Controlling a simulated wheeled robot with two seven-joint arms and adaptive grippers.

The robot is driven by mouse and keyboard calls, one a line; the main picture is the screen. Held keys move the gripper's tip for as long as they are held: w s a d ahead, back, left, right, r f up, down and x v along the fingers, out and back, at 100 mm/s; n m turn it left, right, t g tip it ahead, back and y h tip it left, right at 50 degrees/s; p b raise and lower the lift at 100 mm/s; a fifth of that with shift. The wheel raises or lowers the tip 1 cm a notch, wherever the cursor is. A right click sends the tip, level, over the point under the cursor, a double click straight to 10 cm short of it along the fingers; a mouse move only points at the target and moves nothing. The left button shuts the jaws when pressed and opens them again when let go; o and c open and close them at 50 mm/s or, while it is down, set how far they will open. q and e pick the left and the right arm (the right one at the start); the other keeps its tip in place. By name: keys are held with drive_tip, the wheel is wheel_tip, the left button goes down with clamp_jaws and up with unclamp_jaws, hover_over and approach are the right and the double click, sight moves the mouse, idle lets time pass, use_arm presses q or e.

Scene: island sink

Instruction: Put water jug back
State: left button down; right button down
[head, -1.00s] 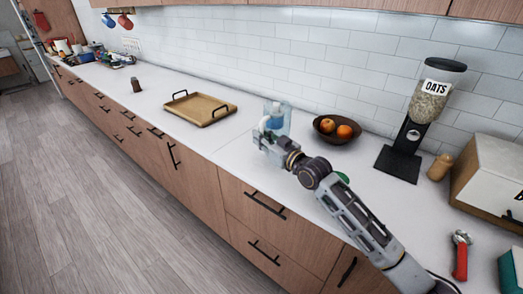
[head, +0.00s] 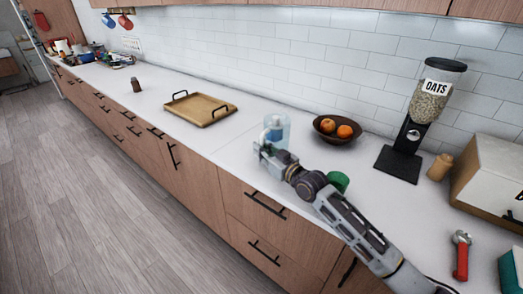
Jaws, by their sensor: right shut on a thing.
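The water jug (head: 281,122) is a clear, bluish upright vessel in the head view, over the counter left of the fruit bowl. My right gripper (head: 262,148) is shut on the jug at its near side. The gripper and wrist hide the jug's lower part, so I cannot tell whether its base touches the counter. My left gripper is not in view.
A dark bowl of fruit (head: 338,130) stands right of the jug. A wooden tray (head: 201,108) lies to the left. A green object (head: 339,181) sits partly behind my right arm. An oats dispenser (head: 414,125) stands further right. Counter between tray and jug is clear.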

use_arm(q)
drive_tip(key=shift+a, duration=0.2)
use_arm(e)
drive_tip(key=c, duration=1.5)
unclamp_jaws()
drive_tip(key=shift+f, duration=0.1)
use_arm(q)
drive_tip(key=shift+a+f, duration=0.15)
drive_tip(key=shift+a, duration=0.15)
use_arm(e)
drive_tip(key=v, duration=1.2)
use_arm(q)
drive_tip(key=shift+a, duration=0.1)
